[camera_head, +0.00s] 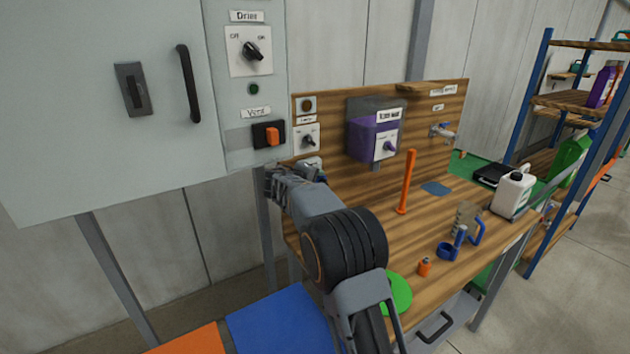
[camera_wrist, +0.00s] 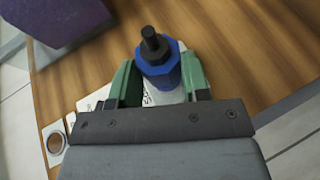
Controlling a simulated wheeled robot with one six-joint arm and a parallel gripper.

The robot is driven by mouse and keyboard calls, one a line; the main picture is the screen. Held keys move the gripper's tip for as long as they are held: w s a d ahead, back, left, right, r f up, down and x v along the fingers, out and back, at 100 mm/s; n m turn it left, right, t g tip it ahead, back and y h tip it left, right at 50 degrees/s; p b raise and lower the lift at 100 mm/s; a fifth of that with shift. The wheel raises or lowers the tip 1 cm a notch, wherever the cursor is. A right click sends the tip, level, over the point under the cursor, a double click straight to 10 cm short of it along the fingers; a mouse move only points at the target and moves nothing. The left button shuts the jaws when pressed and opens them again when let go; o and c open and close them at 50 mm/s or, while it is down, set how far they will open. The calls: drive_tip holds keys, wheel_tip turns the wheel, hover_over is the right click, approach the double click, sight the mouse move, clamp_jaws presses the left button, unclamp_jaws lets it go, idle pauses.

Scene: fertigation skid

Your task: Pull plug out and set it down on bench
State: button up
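The plug (camera_wrist: 160,66) is a blue, many-sided body with a black stub on its end. In the wrist view it sits between the two green fingers of my gripper (camera_wrist: 158,80), which appear to touch it on both sides. A white label with partly covered lettering lies just behind it, so I cannot tell whether it is seated in a socket. In the head view my gripper (camera_head: 318,173) is at the left end of the wooden backboard, below the small switch, and my arm hides most of it. The wooden bench (camera_head: 445,228) has free top to the right.
A purple dispenser (camera_head: 364,135) hangs on the backboard. The grey cabinet (camera_head: 100,90) is close at left.

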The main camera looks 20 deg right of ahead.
sight(324, 184)
drive_tip(key=c, duration=0.5)
drive_tip(key=shift+s+d+f+b, duration=0.1)
drive_tip(key=shift+s+b, duration=0.2)
drive_tip(key=shift+b, duration=0.2)
drive_tip(key=shift+s+d+b, duration=0.15)
drive_tip(key=shift+s+b, duration=0.6)
drive_tip(key=shift+s+d+b, duration=0.1)
drive_tip(key=shift+s+b, duration=0.6)
drive_tip(key=shift+b, duration=0.05)
drive_tip(key=s+b, duration=0.3)
drive_tip(key=shift+d, duration=0.3)
